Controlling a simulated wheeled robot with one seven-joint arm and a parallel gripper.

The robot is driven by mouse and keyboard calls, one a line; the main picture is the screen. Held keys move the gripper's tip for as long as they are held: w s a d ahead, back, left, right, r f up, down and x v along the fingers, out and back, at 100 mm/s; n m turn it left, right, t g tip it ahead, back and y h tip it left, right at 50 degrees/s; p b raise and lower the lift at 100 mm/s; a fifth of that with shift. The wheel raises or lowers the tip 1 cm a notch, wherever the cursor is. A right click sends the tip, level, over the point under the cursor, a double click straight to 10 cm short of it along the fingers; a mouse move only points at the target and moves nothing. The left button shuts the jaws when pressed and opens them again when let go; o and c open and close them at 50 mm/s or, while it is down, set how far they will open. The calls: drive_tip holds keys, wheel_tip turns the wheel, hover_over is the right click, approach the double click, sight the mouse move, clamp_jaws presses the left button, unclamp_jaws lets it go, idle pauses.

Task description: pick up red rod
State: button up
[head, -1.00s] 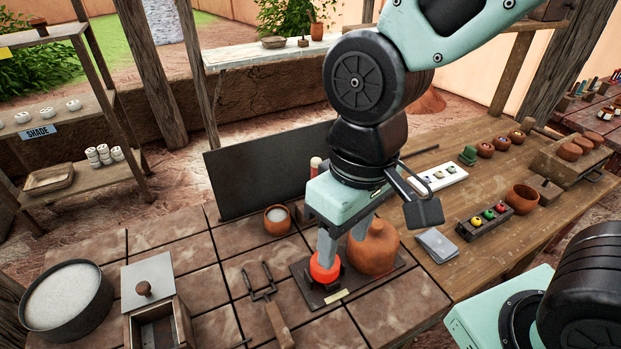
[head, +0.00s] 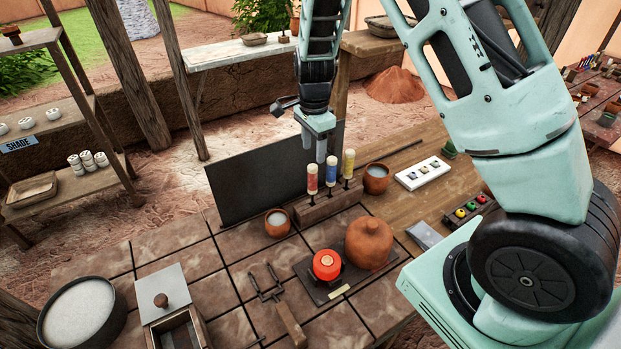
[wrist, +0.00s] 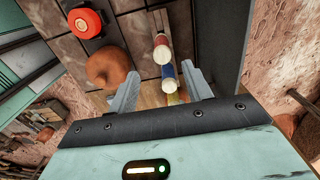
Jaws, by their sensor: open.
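The red rod (head: 312,180) stands upright at the left end of a dark wooden rack (head: 330,205). A blue rod (head: 331,172) and a yellow rod (head: 349,165) stand beside it in the same row. My gripper (head: 314,150) is open and empty, pointing down above and behind the rods. In the wrist view the red rod (wrist: 161,48) lies just beyond the tips of my gripper (wrist: 161,74). The blue rod (wrist: 168,82) shows between the fingers, with the yellow rod (wrist: 175,98) partly hidden below it.
A dark upright panel (head: 250,180) stands close behind the rack. A red-orange round piece (head: 327,264) sits on a dark stand beside a clay vessel (head: 369,243). Clay cups (head: 277,222) flank the rack. Tongs (head: 278,300) lie in front.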

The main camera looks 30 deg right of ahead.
sight(313, 178)
wheel_tip(313, 178, down, 6)
drive_tip(key=shift+r+p, duration=0.1)
drive_tip(key=shift+p, duration=0.6)
drive_tip(key=shift+w+f+p, duration=0.2)
drive_tip(key=shift+f+p, duration=1.3)
drive_tip(key=shift+f, duration=1.2)
clamp_jaws()
